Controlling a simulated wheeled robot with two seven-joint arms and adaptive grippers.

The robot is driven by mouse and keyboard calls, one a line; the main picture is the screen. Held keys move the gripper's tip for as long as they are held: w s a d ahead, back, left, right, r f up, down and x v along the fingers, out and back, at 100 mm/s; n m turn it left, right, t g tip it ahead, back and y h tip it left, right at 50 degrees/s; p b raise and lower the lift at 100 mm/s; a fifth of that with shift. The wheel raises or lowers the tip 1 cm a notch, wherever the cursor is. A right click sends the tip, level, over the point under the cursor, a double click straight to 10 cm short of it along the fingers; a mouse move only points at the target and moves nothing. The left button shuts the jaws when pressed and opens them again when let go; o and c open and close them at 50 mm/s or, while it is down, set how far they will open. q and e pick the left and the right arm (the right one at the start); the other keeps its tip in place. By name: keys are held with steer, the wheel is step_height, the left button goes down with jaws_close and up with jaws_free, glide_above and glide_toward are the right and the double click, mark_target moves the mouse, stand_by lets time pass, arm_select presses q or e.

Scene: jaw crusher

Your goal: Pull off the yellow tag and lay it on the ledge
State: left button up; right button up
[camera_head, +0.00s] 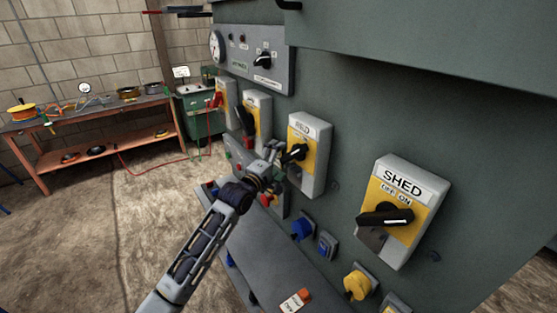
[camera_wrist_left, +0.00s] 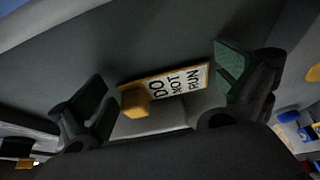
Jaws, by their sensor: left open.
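The yellow tag (camera_wrist_left: 190,80) shows in the left wrist view, with a white face reading "DO NOT RUN" and a yellow block at its left end. My left gripper (camera_wrist_left: 163,94) is open, its dark green finger pads apart on either side of the tag. I cannot tell whether either pad touches it. In the head view my left gripper (camera_head: 272,168) is at the machine's front, below the switch marked RELD, and it hides the tag. The grey ledge (camera_head: 262,258) slopes along the machine's foot. My right gripper is not in view.
A white tag with an orange end (camera_head: 295,301) lies on the ledge's near part. The SHED switch (camera_head: 402,210) and blue (camera_head: 303,229) and yellow (camera_head: 357,284) knobs stick out to the right. A workbench (camera_head: 95,120) stands far left, with open floor before it.

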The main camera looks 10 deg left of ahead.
arm_select(q)
steer(key=shift+s+a+r, duration=0.1)
steer(key=shift+s, duration=0.05)
steer(key=c, duration=0.8)
steer(key=shift+s+a+r, duration=0.1)
steer(key=shift+s+r, duration=0.05)
steer(key=c, duration=0.5)
steer(key=o, duration=0.6)
steer(key=shift+r, duration=0.1)
steer(key=o, duration=0.7)
steer(key=shift+w+d+f, duration=0.35)
steer(key=shift+s+a, duration=0.1)
steer(key=shift+a, duration=0.15)
